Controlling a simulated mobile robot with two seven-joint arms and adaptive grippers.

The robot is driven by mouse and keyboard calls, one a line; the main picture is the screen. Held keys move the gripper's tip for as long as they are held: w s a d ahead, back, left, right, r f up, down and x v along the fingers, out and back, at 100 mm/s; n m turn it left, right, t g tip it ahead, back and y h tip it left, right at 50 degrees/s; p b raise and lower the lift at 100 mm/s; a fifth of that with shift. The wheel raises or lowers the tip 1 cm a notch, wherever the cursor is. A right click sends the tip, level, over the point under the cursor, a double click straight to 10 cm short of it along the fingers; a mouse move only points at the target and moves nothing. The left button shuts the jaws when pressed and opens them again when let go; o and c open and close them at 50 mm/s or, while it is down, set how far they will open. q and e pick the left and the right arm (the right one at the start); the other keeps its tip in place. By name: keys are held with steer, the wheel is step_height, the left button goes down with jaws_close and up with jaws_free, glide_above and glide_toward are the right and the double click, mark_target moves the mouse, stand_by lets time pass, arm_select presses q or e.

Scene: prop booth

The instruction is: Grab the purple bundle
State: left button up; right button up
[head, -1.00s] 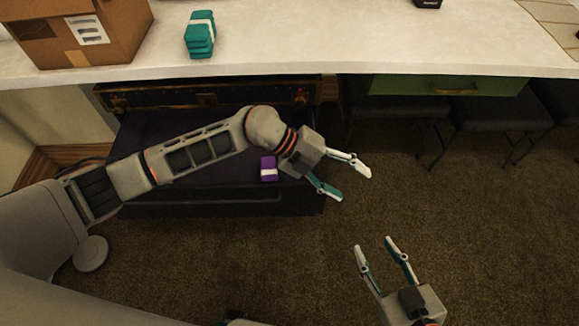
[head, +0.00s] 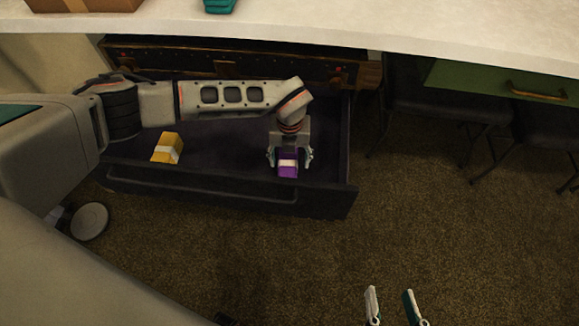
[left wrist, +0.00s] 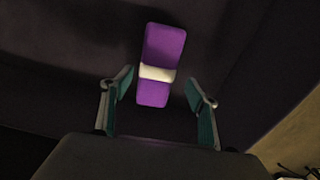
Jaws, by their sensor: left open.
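The purple bundle (head: 288,168) has a white band and lies in the open dark drawer, near its right end. In the left wrist view the purple bundle (left wrist: 164,50) lies ahead of the fingers, its near end reaching between the fingertips. My left gripper (head: 289,157) is open, pointing down into the drawer with a finger on each side of the bundle. In the left wrist view my left gripper (left wrist: 163,88) shows gaps on both sides of the bundle. My right gripper (head: 394,293) is open and empty at the bottom edge of the head view, over the carpet.
A yellow bundle (head: 168,147) with a pale band lies in the left part of the drawer (head: 220,192). The white counter (head: 330,25) is above the drawer, with a cardboard box (head: 100,5) and a teal bundle (head: 220,5). Dark stools (head: 440,105) stand at the right. The carpet in front is clear.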

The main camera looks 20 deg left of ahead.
mark_target(288, 164)
arm_select(q)
steer(key=f, duration=0.1)
steer(key=f+b, duration=0.1)
steer(key=f, duration=0.1)
steer(key=f+b, duration=0.1)
steer(key=shift+s+a+f, duration=0.25)
steer(key=shift+a+f, duration=0.05)
steer(key=shift+w+f, duration=0.1)
steer(key=shift+w+r, duration=0.15)
steer(key=shift+r, duration=0.05)
steer(key=c, duration=1.3)
arm_select(e)
steer(key=a+m, duration=0.2)
steer(key=s+a+f, duration=0.1)
steer(key=shift+s+m+y, duration=0.1)
steer(key=shift+m+y, duration=0.2)
steer(key=shift+m, duration=0.1)
arm_select(q)
steer(key=shift+c, duration=0.2)
arm_select(e)
steer(key=shift+r, duration=0.1)
